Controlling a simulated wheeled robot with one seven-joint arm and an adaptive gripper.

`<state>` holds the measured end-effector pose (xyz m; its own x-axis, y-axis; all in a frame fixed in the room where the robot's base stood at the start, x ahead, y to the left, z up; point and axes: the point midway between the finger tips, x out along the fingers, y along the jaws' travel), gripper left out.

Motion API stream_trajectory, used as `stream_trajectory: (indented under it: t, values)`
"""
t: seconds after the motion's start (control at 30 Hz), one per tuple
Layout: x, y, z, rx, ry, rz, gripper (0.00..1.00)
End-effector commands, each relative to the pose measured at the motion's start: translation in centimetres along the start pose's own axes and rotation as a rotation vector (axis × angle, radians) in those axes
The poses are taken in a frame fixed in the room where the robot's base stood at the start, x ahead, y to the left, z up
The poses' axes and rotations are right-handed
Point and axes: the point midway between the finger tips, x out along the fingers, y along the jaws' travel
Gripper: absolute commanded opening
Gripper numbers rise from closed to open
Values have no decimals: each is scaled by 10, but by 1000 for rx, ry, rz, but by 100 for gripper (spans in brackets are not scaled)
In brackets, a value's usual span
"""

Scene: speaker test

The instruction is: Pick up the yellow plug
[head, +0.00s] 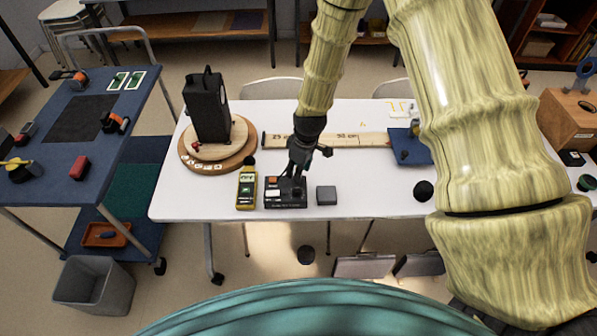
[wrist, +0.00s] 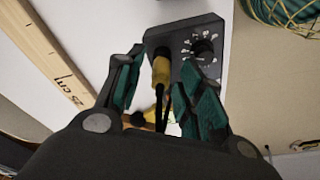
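The yellow plug (wrist: 161,70) shows in the wrist view at the edge of a dark control box (wrist: 208,44) with a dial. A dark cable runs from the plug toward my gripper. My gripper (wrist: 163,62) has its teal-padded fingers apart, one on each side of the plug, with a narrow gap seeming to show beside it. In the head view my gripper (head: 295,178) is low over the control box (head: 285,200) on the white table (head: 370,203). The plug cannot be made out there.
A yellow meter (head: 247,190) stands left of the control box and a small grey block (head: 326,195) right of it. A black speaker (head: 207,105) stands on a round wooden turntable (head: 235,156). A wooden ruler (head: 345,141) lies behind. A dark ball (head: 424,191) is farther right.

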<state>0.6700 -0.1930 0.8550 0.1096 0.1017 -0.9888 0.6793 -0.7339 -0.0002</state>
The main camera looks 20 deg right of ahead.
Motion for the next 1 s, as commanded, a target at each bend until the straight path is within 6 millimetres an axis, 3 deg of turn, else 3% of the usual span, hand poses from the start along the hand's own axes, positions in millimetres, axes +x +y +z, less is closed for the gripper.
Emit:
stream_trajectory:
  t: [0.03,0.17,0.63,1.0]
  values:
    - [0,0,0,0,0,0,24]
    - [0,0,0,0,0,0,0]
    - [-4,0,-1,0,1,1,0]
    - [-33,1,-6,-1,2,2,0]
